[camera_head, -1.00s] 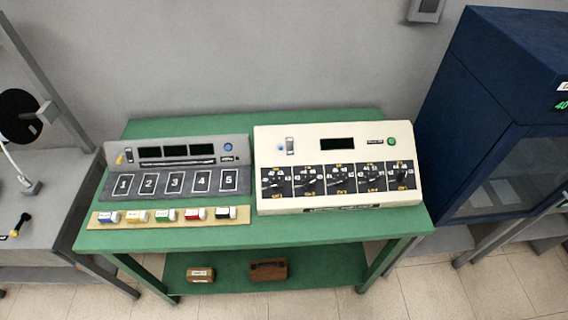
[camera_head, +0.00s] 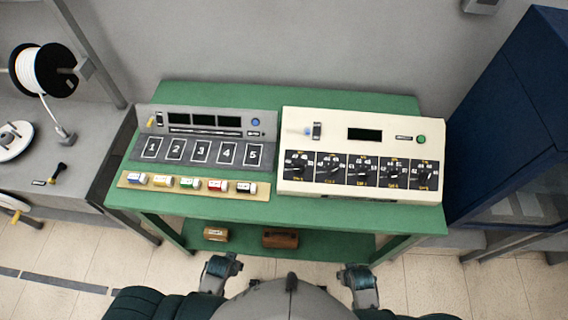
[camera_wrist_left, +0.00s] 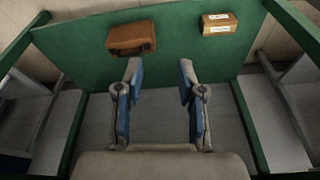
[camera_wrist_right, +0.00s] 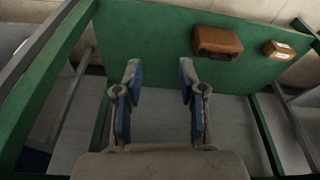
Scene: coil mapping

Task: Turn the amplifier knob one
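A cream box (camera_head: 380,112) with a row of several black dial knobs stands on the right of the green table; I take it for the amplifier. Its leftmost knob (camera_head: 299,168) is on a black panel, its small lettering too blurred to read. My left gripper (camera_head: 222,266) and right gripper (camera_head: 357,277) are low at the table's front, well apart from the knobs. In the left wrist view the left gripper (camera_wrist_left: 158,78) has its fingers spread and nothing between them. In the right wrist view the right gripper (camera_wrist_right: 158,78) is likewise spread and empty.
A grey console (camera_head: 205,148) with pads numbered 1 to 5 stands left of the cream box, with a strip of coloured blocks (camera_head: 189,184) before it. The green table (camera_head: 300,208) has a lower shelf with a brown case (camera_head: 281,238). A blue cabinet (camera_head: 500,120) is at right.

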